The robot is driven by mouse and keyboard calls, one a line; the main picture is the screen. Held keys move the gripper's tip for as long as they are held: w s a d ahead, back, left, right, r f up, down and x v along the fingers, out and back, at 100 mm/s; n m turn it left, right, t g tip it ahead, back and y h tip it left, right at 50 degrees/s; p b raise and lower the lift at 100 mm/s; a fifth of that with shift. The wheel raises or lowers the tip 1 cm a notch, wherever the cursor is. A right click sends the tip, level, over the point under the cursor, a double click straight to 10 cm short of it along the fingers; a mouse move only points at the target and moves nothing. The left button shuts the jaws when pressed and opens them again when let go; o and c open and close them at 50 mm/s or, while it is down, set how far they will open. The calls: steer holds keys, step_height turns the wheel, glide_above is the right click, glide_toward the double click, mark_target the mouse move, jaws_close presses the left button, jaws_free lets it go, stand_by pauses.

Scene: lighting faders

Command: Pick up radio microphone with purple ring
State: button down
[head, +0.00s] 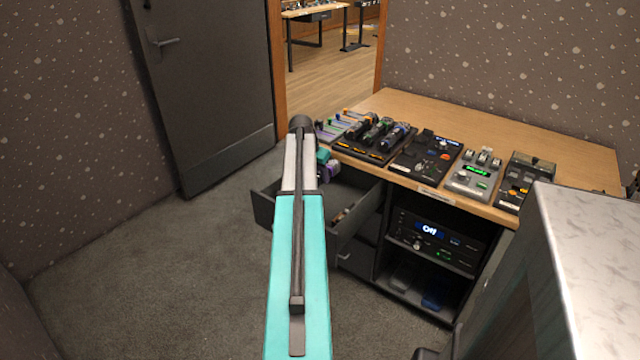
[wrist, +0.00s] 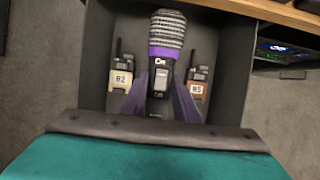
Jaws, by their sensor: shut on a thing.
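The radio microphone with the purple ring (wrist: 166,52) shows in the upper middle of the wrist view. It has a striped grey head, a purple band below it and a dark body with a small label. My gripper (wrist: 160,92) has purple fingers, one on each side of the microphone's body, and is shut on it. The microphone is over or in the open drawer (wrist: 97,55); its exact height is unclear. In the head view my gripper (head: 328,171) is at the drawer, partly hidden by my arm, and the microphone cannot be made out.
Two small radios with antennas, one left (wrist: 122,76) and one right (wrist: 198,80), flank the microphone in the drawer. The wooden desk (head: 480,125) above holds several control panels along its front edge. A grey marbled surface (head: 590,240) stands at right. Carpet at left is clear.

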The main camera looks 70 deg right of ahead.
steer(key=shift+r, duration=0.45)
stand_by(0.4)
